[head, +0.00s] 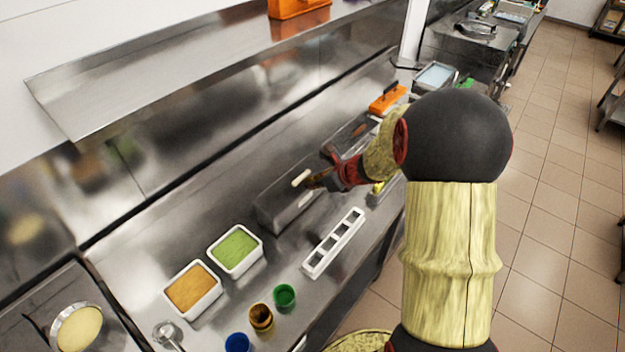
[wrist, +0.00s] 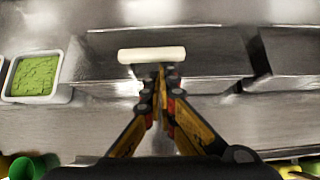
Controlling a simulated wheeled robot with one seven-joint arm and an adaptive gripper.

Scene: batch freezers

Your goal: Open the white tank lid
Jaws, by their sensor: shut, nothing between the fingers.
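A low steel tank (head: 285,207) sits on the counter, and its top looks closed. A short white bar handle (head: 301,177) shows at its upper edge; in the wrist view the white handle (wrist: 152,54) lies crosswise just beyond my fingertips. My gripper (head: 312,182) is beside the handle, at its right in the head view. In the wrist view my gripper (wrist: 160,72) has its fingertips together with nothing between them. The tips reach the handle's near edge; I cannot tell whether they touch it. The wrist hides part of the tank's right end.
White tubs of green (head: 235,248) and orange (head: 193,289) contents stand left of the tank. A white slotted rack (head: 334,242) and several coloured cups (head: 284,297) are in front. A steel shelf (head: 190,75) overhangs the back. An orange-topped item (head: 388,98) stands farther along.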

